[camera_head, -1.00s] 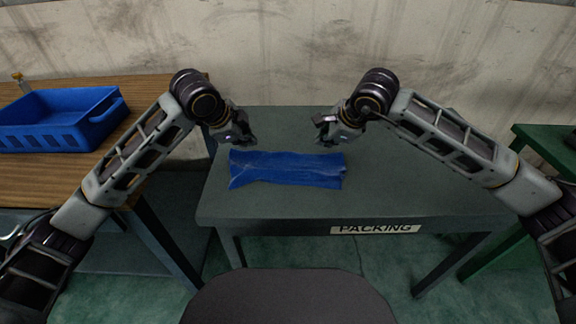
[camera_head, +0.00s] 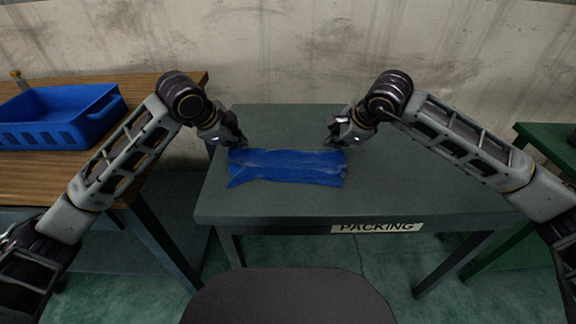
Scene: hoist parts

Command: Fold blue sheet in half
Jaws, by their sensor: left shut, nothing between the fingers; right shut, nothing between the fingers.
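The blue sheet (camera_head: 287,168) lies on the grey-green packing table as a wide, shallow strip with wrinkles and an uneven near edge. My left gripper (camera_head: 243,146) is shut and empty at the sheet's far left corner. My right gripper (camera_head: 329,145) is shut and empty at the sheet's far right corner. I cannot tell whether either fingertip touches the cloth. A little of the sheet's far edge is hidden by the fingertips.
The packing table (camera_head: 420,185) is bare around the sheet, with a "PACKING" label (camera_head: 376,227) on its front edge. A blue crate (camera_head: 58,112) stands on a wooden table (camera_head: 150,95) at left. A green table (camera_head: 550,140) is at right. A wall is behind.

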